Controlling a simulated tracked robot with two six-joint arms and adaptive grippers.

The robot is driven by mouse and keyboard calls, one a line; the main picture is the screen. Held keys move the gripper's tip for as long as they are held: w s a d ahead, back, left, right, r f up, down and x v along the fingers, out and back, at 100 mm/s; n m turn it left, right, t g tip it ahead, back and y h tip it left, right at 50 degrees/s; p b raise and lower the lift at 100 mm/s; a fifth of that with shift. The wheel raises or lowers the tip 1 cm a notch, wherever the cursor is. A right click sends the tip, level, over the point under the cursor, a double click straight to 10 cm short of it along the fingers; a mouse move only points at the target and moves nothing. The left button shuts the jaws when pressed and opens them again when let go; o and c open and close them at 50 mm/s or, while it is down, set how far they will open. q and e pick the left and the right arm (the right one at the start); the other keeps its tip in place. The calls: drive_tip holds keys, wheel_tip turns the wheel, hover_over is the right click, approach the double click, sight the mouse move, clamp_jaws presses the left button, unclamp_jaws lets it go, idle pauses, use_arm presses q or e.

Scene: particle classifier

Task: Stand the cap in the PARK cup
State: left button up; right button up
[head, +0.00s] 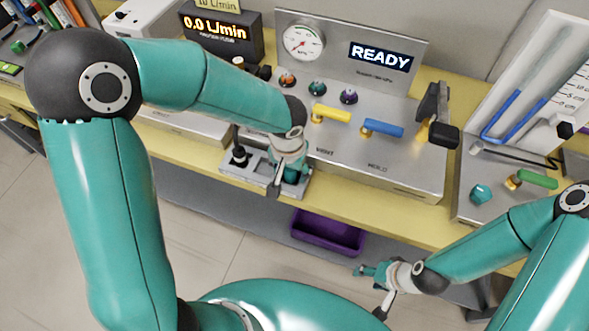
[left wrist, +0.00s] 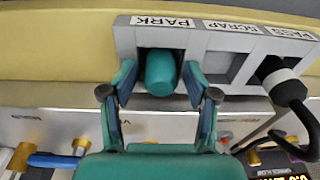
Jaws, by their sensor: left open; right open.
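The teal cap (left wrist: 160,72) shows in the left wrist view at the PARK compartment of a grey holder (left wrist: 124,45). It looks roughly upright; I cannot tell how deep it sits. My left gripper (left wrist: 159,84) is open, with one finger on each side of the cap and no clear grip on it. In the head view my left gripper (head: 284,182) is over the right end of the holder (head: 232,171) and hides most of the cap. My right gripper (head: 371,288) is open and empty, low at the right, away from the holder.
The SCRAP compartment (left wrist: 222,66) looks empty. A black plug with a white ring (left wrist: 280,78) and a cable stands at the PASS compartment. Behind the holder is a panel (head: 380,175) with yellow and blue handles. A purple bin (head: 327,232) is below the bench edge.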

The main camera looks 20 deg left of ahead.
use_arm(q)
drive_tip(key=shift+r, duration=0.1)
drive_tip(key=shift+r+p, duration=0.45)
drive_tip(key=shift+p, duration=0.3)
wheel_tip(320, 180, up, 12)
drive_tip(key=s, duration=0.1)
drive_tip(key=shift+s, duration=0.25)
drive_tip(key=shift+d, duration=0.1)
